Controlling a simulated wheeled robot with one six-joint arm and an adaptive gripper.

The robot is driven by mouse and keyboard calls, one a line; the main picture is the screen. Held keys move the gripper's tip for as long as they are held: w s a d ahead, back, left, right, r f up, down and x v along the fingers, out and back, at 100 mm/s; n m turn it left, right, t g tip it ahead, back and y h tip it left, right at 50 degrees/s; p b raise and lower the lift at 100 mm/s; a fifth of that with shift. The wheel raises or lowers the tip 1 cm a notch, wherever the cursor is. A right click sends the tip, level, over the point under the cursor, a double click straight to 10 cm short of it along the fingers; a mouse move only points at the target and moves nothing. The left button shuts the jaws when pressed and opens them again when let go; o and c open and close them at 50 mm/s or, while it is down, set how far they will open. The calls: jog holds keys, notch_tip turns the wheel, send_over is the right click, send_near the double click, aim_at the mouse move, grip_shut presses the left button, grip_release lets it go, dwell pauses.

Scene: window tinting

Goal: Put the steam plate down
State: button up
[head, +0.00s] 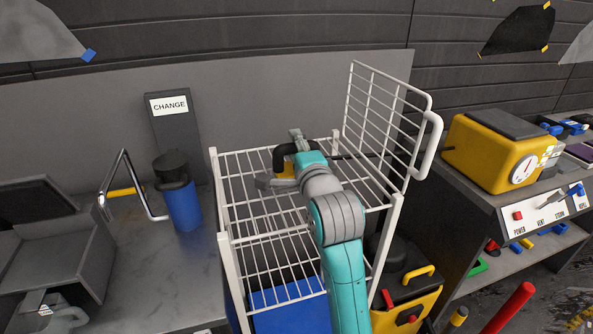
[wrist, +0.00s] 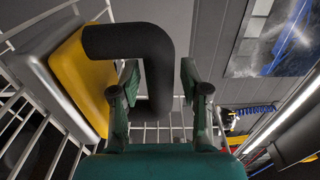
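The steam plate has a grey base (head: 264,181), a yellow body (head: 287,171) and a black looped handle (head: 281,157). It is at the wire rack's top shelf in the head view; whether its base rests fully on the wires is hard to tell. My gripper (head: 297,147) is at the handle, partly hidden by my wrist. In the wrist view the steam plate (wrist: 82,75) fills the left side. My gripper (wrist: 160,85) has one finger on each side of the handle (wrist: 157,65), with a narrow gap showing at the right finger.
The white wire rack (head: 225,215) has a raised side panel (head: 385,125) to the right. A blue canister (head: 181,205) and a CHANGE sign (head: 170,106) stand left. A yellow steamer unit (head: 490,150) sits on the right bench. Front parts of the top shelf are bare.

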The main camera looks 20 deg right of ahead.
grip_shut()
jog(key=shift+r, duration=0.15)
